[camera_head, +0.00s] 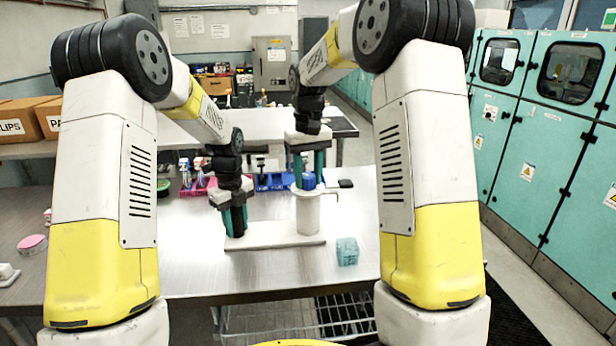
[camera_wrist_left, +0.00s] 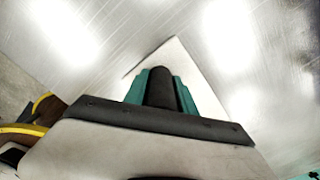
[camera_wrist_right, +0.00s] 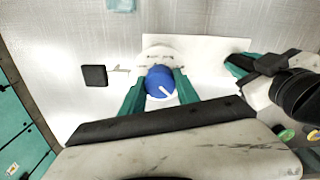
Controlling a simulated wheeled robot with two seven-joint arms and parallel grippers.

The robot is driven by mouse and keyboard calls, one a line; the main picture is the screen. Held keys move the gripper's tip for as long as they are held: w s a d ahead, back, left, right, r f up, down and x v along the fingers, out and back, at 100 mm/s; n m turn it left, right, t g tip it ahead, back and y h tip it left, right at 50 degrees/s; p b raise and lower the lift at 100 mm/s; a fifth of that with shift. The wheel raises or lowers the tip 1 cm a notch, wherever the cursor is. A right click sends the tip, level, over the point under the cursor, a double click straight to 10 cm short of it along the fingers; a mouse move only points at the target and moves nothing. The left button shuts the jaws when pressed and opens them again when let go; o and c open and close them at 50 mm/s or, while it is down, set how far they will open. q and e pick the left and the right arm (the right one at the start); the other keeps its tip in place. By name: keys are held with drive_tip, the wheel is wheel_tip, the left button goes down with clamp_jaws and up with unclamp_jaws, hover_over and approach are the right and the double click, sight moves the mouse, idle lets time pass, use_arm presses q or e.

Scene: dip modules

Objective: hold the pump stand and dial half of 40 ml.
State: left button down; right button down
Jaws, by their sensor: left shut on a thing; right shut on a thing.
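The pump stand's white base plate (camera_head: 275,242) lies on the metal table; it also shows in the left wrist view (camera_wrist_left: 172,55). A dark post (camera_wrist_left: 162,88) rises from its left part. My left gripper (camera_head: 235,222) is shut on this post. The white round pump body (camera_head: 307,214) stands on the plate's right part. The blue dial (camera_wrist_right: 158,78) tops it and bears a white pointer line that slants toward the lower right in the right wrist view. My right gripper (camera_wrist_right: 160,88) is shut on the dial, one teal finger on each side. Scale marks are not readable.
A teal block (camera_head: 347,251) lies right of the plate near the front edge. A dark square piece (camera_wrist_right: 95,75) sits beside the pump at the end of a thin rod. Red (camera_head: 197,187) and blue trays (camera_head: 272,182) stand behind. A pink lid (camera_head: 32,243) lies far left.

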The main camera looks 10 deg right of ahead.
sight(308, 175)
drive_tip(key=shift+m, duration=0.5)
drive_tip(key=c, duration=0.9)
unclamp_jaws()
wheel_tip(308, 175, up, 12)
use_arm(q)
drive_tip(key=c, duration=0.9)
unclamp_jaws()
drive_tip(key=shift+c, duration=0.2)
